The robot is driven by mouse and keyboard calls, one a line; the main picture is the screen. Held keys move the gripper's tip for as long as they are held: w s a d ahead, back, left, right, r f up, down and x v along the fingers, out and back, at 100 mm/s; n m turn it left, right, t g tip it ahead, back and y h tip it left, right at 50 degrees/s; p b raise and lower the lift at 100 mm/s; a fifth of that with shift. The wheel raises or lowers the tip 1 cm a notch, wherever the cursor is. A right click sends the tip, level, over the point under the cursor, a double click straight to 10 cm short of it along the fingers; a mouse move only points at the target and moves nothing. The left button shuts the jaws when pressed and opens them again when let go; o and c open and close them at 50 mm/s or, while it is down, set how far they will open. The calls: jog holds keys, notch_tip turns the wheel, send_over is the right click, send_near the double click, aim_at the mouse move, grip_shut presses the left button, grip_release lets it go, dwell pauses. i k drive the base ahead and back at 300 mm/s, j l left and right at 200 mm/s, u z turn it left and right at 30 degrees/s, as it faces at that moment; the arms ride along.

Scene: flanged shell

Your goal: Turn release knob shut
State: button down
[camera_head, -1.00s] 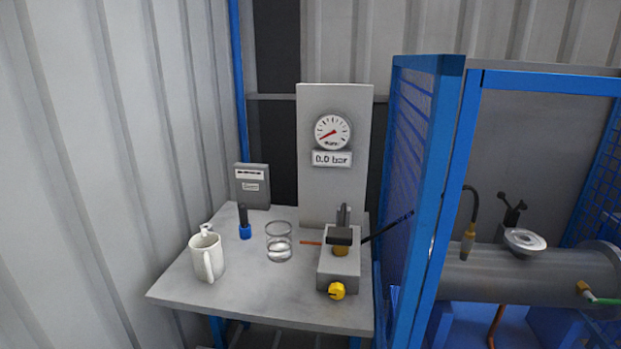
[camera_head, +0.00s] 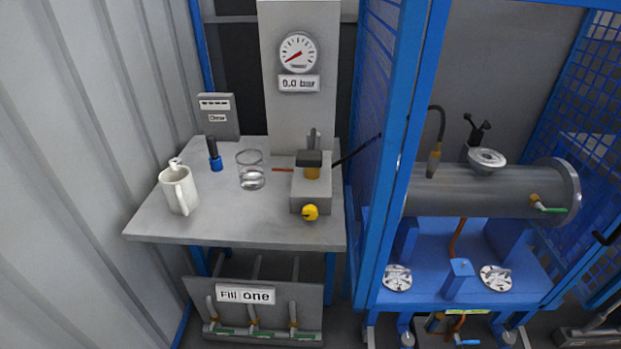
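A yellow round knob (camera_head: 310,212) sits on the front face of a grey pump block (camera_head: 311,189) at the right front of the grey bench. I take it for the release knob; its turned position is too small to read. The block carries a dark cap and a brass part on top, and a dark lever rises to the right from it. A round gauge (camera_head: 298,53) with a red needle is on the upright panel behind, above a display that seems to read 0.0 bar. My gripper is not in view.
A white mug (camera_head: 179,188), a blue-and-black tool (camera_head: 214,154) and a glass (camera_head: 251,170) stand on the bench (camera_head: 232,222). A blue frame post (camera_head: 408,150) rises close on the right, with a grey cylinder (camera_head: 470,191) behind it. A "Fill one" valve panel (camera_head: 253,310) is below.

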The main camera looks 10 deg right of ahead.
aim_at(309, 212)
jog(key=i+u, duration=0.3)
jog(key=i, duration=0.2)
jog(key=i+l+u, duration=0.3)
jog(key=i, duration=0.25)
jog(key=j, duration=0.1)
